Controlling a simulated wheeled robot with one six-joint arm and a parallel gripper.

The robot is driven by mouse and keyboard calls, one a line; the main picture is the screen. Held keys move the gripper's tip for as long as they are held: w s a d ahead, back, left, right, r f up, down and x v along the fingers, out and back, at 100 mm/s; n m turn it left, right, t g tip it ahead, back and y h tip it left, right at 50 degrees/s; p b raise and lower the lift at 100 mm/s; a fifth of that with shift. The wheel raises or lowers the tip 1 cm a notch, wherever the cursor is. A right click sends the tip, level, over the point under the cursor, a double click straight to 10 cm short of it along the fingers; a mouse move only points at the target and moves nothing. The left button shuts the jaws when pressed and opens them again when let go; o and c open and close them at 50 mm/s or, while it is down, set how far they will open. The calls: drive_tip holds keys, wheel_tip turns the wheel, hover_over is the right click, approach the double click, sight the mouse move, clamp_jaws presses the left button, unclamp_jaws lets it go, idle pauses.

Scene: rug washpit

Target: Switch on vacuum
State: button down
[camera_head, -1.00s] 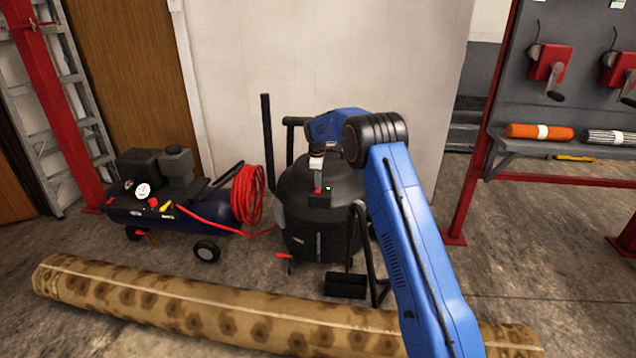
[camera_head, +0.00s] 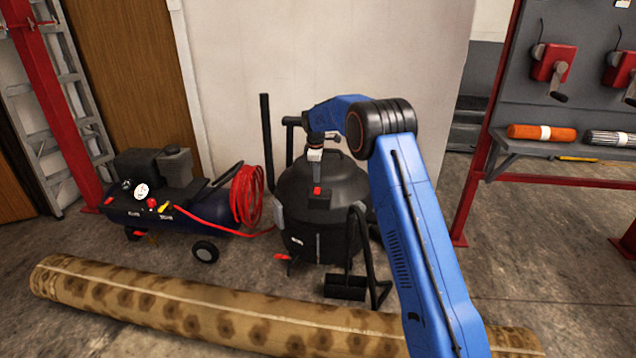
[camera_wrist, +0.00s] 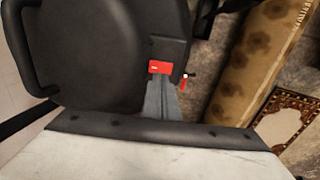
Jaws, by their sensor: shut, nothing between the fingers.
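The vacuum (camera_head: 335,225) is a black upright drum standing in the middle of the head view, with a domed lid. A red switch (camera_head: 317,190) sits on a dark box on its front. The switch also shows in the wrist view (camera_wrist: 160,67), red with a small white mark. My gripper (camera_head: 319,181) points down at the switch, its grey fingers shut and empty. In the wrist view the fingertips (camera_wrist: 158,82) are right at the switch's edge; I cannot tell whether they touch it. I see no lit lamp by the switch now.
A blue compressor (camera_head: 160,210) with a coiled red hose (camera_head: 247,195) stands left of the vacuum. A rolled patterned rug (camera_head: 200,305) lies across the floor in front. A red-framed rack (camera_head: 470,180) stands at the right. A pale wall is behind.

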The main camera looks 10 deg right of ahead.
sight(318, 188)
wheel_tip(318, 188, up, 9)
drive_tip(key=s, duration=0.1)
drive_tip(key=shift+a, duration=0.25)
drive_tip(key=shift+s, duration=0.1)
drive_tip(key=shift+w+d+r, duration=0.15)
drive_tip(key=shift+w+d, duration=0.15)
drive_tip(key=shift+w, duration=0.3)
drive_tip(key=f, duration=0.4)
drive_tip(key=w+f, duration=0.1)
drive_tip(key=f, duration=0.8)
drive_tip(key=shift+w+d+f, duration=0.3)
drive_tip(key=shift+w+f, duration=0.1)
drive_tip(key=shift+f, duration=0.1)
drive_tip(key=shift+w+f, duration=0.1)
drive_tip(key=shift+f, duration=0.1)
